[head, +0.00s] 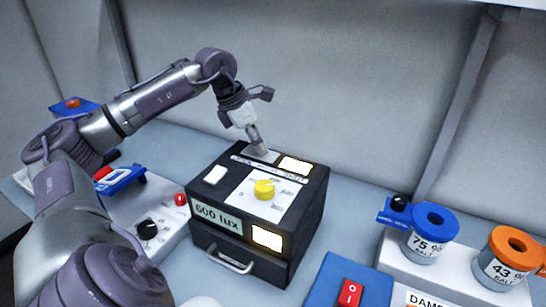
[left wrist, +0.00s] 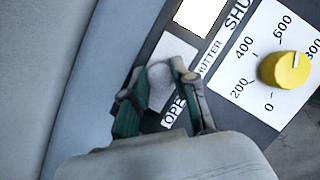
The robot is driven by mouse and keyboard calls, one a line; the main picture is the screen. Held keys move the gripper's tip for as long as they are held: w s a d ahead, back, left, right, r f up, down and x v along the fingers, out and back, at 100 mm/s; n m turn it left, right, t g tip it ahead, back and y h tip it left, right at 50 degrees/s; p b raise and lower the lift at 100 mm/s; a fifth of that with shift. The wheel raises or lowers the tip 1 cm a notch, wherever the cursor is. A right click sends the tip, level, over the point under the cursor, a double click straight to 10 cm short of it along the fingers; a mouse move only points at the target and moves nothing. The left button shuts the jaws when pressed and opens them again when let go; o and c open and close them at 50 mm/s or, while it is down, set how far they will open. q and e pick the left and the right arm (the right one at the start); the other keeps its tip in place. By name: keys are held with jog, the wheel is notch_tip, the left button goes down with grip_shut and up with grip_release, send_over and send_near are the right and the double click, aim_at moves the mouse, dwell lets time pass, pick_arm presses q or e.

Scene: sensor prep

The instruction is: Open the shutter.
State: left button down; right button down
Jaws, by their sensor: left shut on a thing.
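The black lux box (head: 245,215) stands in the middle of the head view. On its top rear is a grey shutter plate (head: 262,155) beside a bright lit window (head: 296,165). A label strip with OPEN and SHUT runs along it. In the left wrist view the shutter plate (left wrist: 178,58) lies by the word OPEN, and the lit window (left wrist: 198,14) is uncovered toward SHUT. My left gripper (head: 255,146) reaches down to the plate. In the wrist view its fingers (left wrist: 158,88) are shut on the shutter's round grey knob. My right gripper is out of view.
A yellow dial (head: 264,190) and a white switch (head: 215,174) sit on the box top; a handle (head: 230,261) is on its front. Blue (head: 430,235) and orange (head: 511,262) salt pots stand at right. A wall rises close behind.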

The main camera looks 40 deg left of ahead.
pick_arm(q)
jog(key=shift+w+d, duration=0.1)
jog(key=shift+d, duration=0.1)
jog(key=shift+a, duration=0.1)
jog(key=c, duration=1.2)
grip_release()
jog(key=shift+o, duration=1.5)
jog(key=shift+r, duration=0.1)
jog(key=v, duration=1.2)
